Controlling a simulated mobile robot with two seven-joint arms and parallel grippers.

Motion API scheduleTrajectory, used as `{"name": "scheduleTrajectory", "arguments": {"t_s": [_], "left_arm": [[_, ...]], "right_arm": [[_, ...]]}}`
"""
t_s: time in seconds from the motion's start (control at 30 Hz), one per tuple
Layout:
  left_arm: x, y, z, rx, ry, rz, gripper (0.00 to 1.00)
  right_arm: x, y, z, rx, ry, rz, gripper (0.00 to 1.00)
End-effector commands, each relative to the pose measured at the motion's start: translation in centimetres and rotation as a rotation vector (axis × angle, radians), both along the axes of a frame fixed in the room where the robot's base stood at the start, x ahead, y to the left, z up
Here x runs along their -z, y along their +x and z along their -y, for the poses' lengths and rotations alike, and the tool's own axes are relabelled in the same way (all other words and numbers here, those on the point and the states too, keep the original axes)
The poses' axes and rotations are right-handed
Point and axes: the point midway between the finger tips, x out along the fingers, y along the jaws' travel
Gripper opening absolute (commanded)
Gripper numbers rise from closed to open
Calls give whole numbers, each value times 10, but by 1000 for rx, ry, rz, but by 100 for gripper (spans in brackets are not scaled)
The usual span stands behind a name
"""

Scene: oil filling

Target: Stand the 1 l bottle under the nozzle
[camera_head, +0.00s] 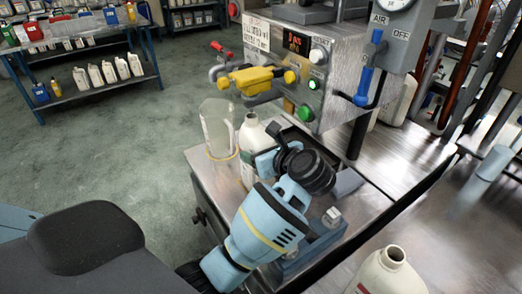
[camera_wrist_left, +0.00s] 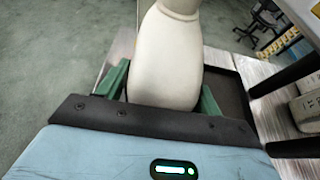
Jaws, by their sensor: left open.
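A cream bottle with an open neck (camera_head: 249,140) stands upright on the metal bench, beside the filling machine and below the level of its yellow valve fitting (camera_head: 252,80). The nozzle outlet itself I cannot make out. My left gripper (camera_head: 264,161) is at the bottle's right side and hides part of it. In the left wrist view, the bottle (camera_wrist_left: 168,62) stands between the green fingers of the open left gripper (camera_wrist_left: 163,88). Whether a finger touches it I cannot tell. My right gripper is not in view.
A clear jug (camera_head: 217,128) stands just left of the bottle. A dark tray (camera_wrist_left: 228,92) lies right of it in the wrist view. Another cream bottle (camera_head: 388,273) stands at the lower right. The filling machine (camera_head: 325,65) rises behind; shelves (camera_head: 90,75) stand far left.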

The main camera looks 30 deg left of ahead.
Motion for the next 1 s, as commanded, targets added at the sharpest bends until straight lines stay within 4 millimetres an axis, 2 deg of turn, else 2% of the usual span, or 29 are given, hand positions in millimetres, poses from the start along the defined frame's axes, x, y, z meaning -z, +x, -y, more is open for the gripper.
{"name": "scheduleTrajectory", "arguments": {"t_s": [0.03,0.1,0.43,0.8,1.0], "left_arm": [[0,0,0,0,0,0,73],[0,0,0,0,0,0,81],[-1,-1,3,1,-1,0,81],[-20,-20,49,1,-5,0,81],[-28,-27,64,1,-1,0,81]], "right_arm": [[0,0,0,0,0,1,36],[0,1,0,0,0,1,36],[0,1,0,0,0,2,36],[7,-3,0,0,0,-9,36],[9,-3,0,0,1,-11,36]]}}
